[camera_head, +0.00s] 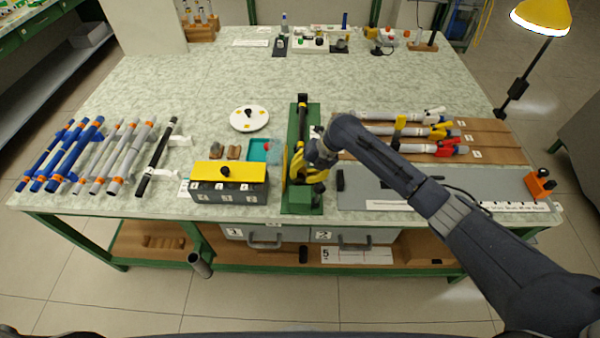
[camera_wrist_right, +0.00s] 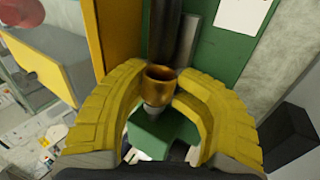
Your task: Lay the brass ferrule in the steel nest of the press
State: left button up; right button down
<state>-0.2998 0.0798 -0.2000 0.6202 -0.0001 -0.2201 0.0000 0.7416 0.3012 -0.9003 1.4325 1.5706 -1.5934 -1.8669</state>
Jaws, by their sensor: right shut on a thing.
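The brass ferrule (camera_wrist_right: 160,78) is a short hollow ring between the yellow fingers of my right gripper (camera_wrist_right: 165,88) in the right wrist view. The fingers are shut on it. In the head view my right gripper (camera_head: 303,166) is at the green press (camera_head: 303,112), and the ferrule is hidden there. The ferrule stands in line with the dark cylinder (camera_wrist_right: 165,38) of the press. A grey metal piece (camera_wrist_right: 153,112), seemingly the steel nest, shows directly beyond the ferrule's lower edge. I cannot tell whether they touch. My left gripper is in neither view.
A black box with a yellow top (camera_head: 228,182) stands left of the press. A white round plate (camera_head: 249,118) is behind it. Blue and grey rods lie at the left. A grey mat (camera_head: 400,192) and brown trays with rods (camera_head: 490,140) are at the right.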

jog(key=shift+s+f, duration=0.25)
jog(key=shift+f, duration=0.1)
jog(key=c, duration=0.8)
grip_release()
jog(key=shift+c, duration=0.2)
jog(key=shift+d+r, duration=0.15)
jog(key=shift+d, duration=0.1)
jog(key=a+v, duration=0.1)
jog(key=v, duration=1.1)
jog(key=shift+w+r, duration=0.25)
jog(key=shift+r, duration=0.1)
jog(key=shift+w+d, duration=0.1)
